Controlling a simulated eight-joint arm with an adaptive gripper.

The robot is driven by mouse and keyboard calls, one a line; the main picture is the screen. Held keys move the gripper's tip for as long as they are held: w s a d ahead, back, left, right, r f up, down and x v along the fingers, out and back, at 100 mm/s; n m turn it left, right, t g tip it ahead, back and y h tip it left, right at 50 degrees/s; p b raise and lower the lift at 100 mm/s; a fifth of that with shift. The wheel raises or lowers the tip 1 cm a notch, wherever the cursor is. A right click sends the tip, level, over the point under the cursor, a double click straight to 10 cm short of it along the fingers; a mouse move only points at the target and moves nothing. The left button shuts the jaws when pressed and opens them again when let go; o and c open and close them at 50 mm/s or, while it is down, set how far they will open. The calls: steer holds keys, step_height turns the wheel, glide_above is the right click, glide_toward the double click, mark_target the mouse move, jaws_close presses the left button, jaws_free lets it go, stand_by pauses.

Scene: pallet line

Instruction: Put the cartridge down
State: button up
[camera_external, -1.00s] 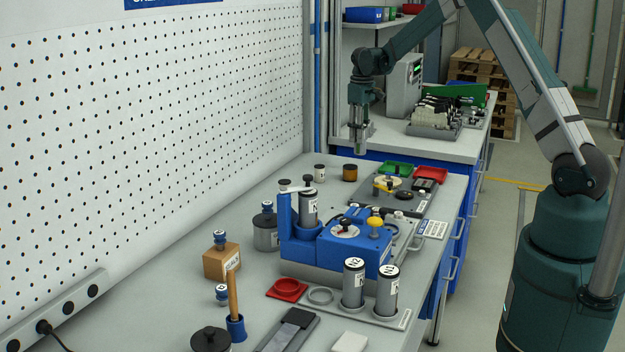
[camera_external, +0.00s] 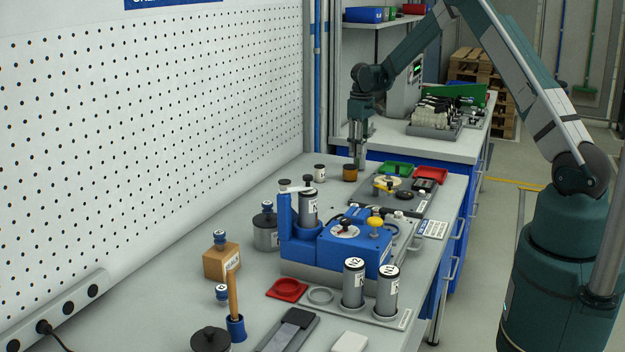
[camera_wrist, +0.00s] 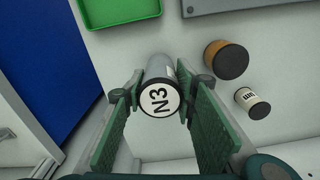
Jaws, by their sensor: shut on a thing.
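My gripper (camera_external: 358,138) is shut on a grey cylindrical cartridge (camera_wrist: 157,72), whose pale end face reads "N3" in the wrist view. The green-padded fingers (camera_wrist: 158,92) stand on both sides of it. In the outside view the cartridge hangs upright at the far end of the bench (camera_external: 250,312), left of the green tray. Its lower end is close to the bench top; I cannot tell whether it touches.
A brown jar (camera_external: 350,172) and a small white jar (camera_external: 320,172) stand close by. The green tray (camera_external: 397,168) is to the right. Other cartridges stand in the blue fixture (camera_external: 348,250) and front rack (camera_external: 400,318). The rack has an empty ring (camera_external: 320,296).

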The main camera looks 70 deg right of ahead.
steer(key=shift+f, duration=0.2)
steer(key=shift+f, duration=0.2)
steer(key=o, duration=1)
steer(key=shift+r, duration=0.25)
step_height(320, 180, up, 12)
steer(key=shift+f, duration=0.1)
steer(key=shift+a, duration=0.1)
stand_by(0.6)
